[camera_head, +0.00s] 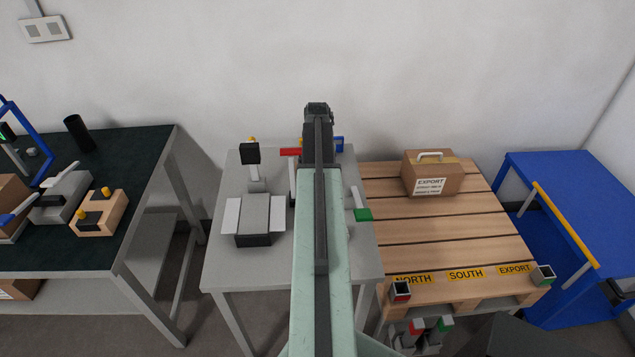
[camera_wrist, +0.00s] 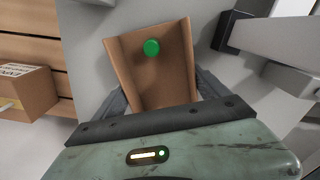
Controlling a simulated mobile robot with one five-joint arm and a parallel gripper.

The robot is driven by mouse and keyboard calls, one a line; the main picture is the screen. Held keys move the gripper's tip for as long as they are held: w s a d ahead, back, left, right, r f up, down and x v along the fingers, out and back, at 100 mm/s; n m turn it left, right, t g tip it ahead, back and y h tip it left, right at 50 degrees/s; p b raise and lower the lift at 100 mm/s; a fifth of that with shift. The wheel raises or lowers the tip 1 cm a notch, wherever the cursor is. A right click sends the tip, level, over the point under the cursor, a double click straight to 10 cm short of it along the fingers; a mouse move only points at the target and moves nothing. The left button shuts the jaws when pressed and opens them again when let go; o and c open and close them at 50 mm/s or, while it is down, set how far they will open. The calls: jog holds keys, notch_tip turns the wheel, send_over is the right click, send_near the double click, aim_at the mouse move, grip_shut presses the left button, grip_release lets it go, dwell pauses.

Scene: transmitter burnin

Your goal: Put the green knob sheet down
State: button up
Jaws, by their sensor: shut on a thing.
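The green knob sheet (camera_wrist: 155,82) is a brown, channel-shaped piece with raised sides and a round green knob (camera_wrist: 152,47) near its far end. In the wrist view my gripper (camera_wrist: 160,92) is shut on it, with a dark finger against each side. A pale grey surface shows around the sheet; I cannot tell whether the sheet touches it. In the head view my gripper (camera_head: 318,108) is at the far end of my arm, over the back of the grey table (camera_head: 275,277). My arm hides the sheet there.
A grey device (camera_head: 255,214) and a dark-headed post (camera_head: 250,153) stand left on the grey table. A red-topped piece (camera_head: 290,152) is near my arm; a green-ended strip (camera_head: 363,214) lies right. A carton (camera_head: 431,174) sits on the pallet (camera_head: 440,234).

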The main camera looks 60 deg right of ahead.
jog(key=shift+f, duration=0.3)
jog(key=o, duration=1.2)
jog(key=shift+r, duration=0.1)
notch_tip(320, 180, up, 12)
jog(key=p, duration=1.2)
jog(key=shift+r, duration=0.15)
jog(key=shift+p, duration=0.3)
